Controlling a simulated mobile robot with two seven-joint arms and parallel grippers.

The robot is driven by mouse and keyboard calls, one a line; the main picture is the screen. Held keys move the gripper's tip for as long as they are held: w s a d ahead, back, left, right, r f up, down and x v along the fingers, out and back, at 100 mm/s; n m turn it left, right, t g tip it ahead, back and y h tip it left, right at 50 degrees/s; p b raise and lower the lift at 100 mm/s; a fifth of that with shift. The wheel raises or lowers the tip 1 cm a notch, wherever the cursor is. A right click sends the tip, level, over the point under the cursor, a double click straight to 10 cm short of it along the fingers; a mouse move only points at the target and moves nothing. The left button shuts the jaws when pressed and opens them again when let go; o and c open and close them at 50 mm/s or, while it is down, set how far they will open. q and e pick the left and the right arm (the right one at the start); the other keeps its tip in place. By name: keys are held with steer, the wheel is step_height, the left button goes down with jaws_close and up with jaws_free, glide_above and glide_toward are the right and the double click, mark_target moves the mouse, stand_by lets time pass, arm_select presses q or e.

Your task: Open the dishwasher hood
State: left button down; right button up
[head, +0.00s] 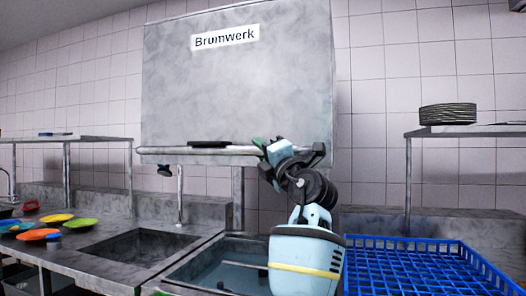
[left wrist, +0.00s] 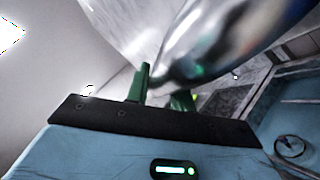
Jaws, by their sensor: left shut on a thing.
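The dishwasher hood (head: 240,90) is a large grey metal box with a "Brumwerk" label, in the middle of the head view. Its lower edge stands well above the counter, with open space and tiled wall showing below. A bar handle (head: 200,151) runs along its lower front. My left gripper (head: 264,146) is shut on the handle near its right end. In the left wrist view the green fingers (left wrist: 160,92) are at the shiny handle bar (left wrist: 220,50); the bar hides part of them. My right gripper is not in view.
A blue rack (head: 425,262) stands at the lower right. Stacked plates (head: 447,114) sit on the right shelf. Colourful dishes (head: 55,219) lie on the left counter beside a sink basin (head: 135,246). A post (head: 179,195) stands below the hood.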

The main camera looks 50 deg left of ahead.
arm_select(q)
step_height(320, 180, down, 7)
steer(key=b, duration=0.5)
steer(key=shift+b, duration=0.3)
steer(key=shift+f, duration=0.1)
steer(key=c, duration=1.2)
jaws_free()
